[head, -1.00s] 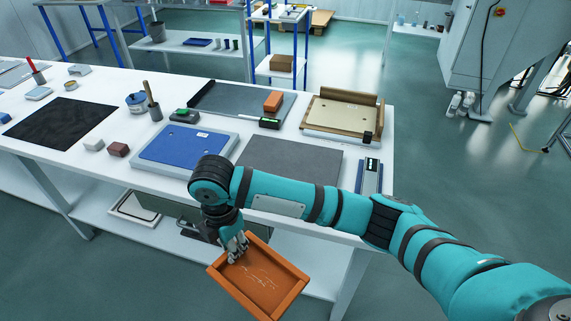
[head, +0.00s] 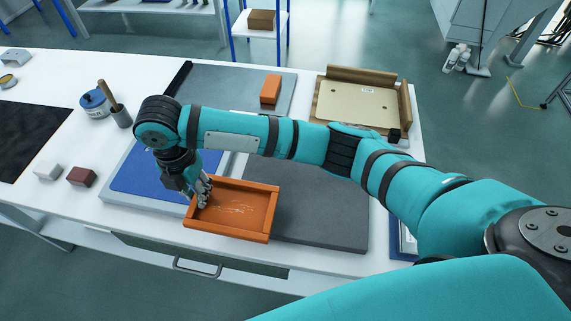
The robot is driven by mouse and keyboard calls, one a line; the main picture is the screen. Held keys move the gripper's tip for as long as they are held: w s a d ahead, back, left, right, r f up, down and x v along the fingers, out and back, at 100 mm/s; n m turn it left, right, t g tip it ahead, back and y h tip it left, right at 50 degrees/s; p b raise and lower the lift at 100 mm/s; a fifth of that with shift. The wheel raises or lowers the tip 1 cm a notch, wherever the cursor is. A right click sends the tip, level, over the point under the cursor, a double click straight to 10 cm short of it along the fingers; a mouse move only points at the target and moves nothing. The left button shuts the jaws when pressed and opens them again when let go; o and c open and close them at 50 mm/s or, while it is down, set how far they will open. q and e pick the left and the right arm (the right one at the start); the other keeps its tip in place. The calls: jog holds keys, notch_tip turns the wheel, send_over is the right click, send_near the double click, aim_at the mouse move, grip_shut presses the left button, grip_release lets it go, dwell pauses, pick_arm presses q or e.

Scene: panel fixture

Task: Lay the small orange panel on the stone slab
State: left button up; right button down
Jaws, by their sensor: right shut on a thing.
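The small orange panel (head: 234,222) is a shallow tray-like piece with raised rims and pale scratch marks inside. My right gripper (head: 203,196) is shut on its left rim. The panel is roughly level, overlapping in the head view the right part of the blue panel and the left part of the dark grey stone slab (head: 325,222). I cannot tell whether it touches either. The slab lies flat on the white table, and its visible top is bare; my arm crosses above its back edge. My left gripper is not in view.
The blue panel (head: 140,174) on its grey base lies left of the slab. Behind are a grey plate (head: 235,94) with an orange block (head: 270,90) and a beige panel in a wooden frame (head: 360,106). A brown block (head: 81,177) and a white block (head: 47,170) sit left.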

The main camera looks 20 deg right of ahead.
aim_at(268, 186)
jog(key=d, duration=0.3)
jog(key=s+d+p, duration=0.1)
jog(key=d, duration=0.2)
jog(key=d+p, duration=0.1)
jog(key=d, duration=0.3)
jog(key=shift+s+d, duration=0.1)
jog(key=shift+s, duration=0.3)
jog(key=d, duration=0.1)
jog(key=d+p, duration=0.1)
jog(key=d, duration=0.1)
jog(key=shift+d+f, duration=0.3)
jog(key=shift+d, duration=0.1)
jog(key=shift+d+f+p, duration=0.25)
jog(key=shift+d+p, duration=0.05)
jog(key=shift+d, duration=0.65)
notch_tip(268, 186, down, 3)
jog(key=shift+p, duration=0.35)
jog(key=shift+f, duration=0.15)
jog(key=c, duration=1.3)
grip_release()
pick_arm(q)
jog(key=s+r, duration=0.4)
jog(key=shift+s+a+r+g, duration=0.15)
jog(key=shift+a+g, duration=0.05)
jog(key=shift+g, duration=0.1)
pick_arm(e)
jog(key=shift+o, duration=0.2)
